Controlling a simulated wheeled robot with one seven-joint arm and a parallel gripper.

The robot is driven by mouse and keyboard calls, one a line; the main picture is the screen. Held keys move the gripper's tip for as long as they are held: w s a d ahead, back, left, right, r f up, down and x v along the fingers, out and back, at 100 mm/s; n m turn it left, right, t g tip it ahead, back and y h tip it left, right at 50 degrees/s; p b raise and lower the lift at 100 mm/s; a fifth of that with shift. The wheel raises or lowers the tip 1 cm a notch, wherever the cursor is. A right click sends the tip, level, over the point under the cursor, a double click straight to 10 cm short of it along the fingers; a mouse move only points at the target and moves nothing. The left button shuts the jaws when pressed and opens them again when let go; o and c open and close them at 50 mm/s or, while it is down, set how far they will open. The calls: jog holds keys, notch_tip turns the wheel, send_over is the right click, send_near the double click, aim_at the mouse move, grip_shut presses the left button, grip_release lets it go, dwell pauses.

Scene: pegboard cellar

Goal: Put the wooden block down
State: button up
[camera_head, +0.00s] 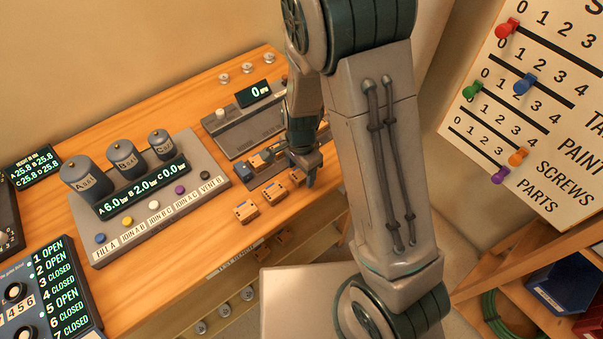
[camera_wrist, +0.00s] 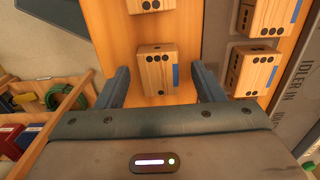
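A wooden block (camera_wrist: 155,70) with black dots and a blue stripe rests on the wooden bench top, between the two fingers of my gripper (camera_wrist: 160,80) in the wrist view. A gap shows on each side of it, so my gripper is open and not clamped on it. In the head view my gripper (camera_head: 306,172) is low over the bench beside the rightmost block (camera_head: 297,177) of a short row. Two more wooden blocks, a middle one (camera_head: 273,192) and a front-left one (camera_head: 246,211), lie in that row. My arm hides part of the area behind.
More dotted blocks (camera_wrist: 250,70) sit on a grey fixture right of my gripper in the wrist view. The bench's front edge is close. A shelf (camera_head: 530,290) is at right.

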jog(key=c, duration=1.1)
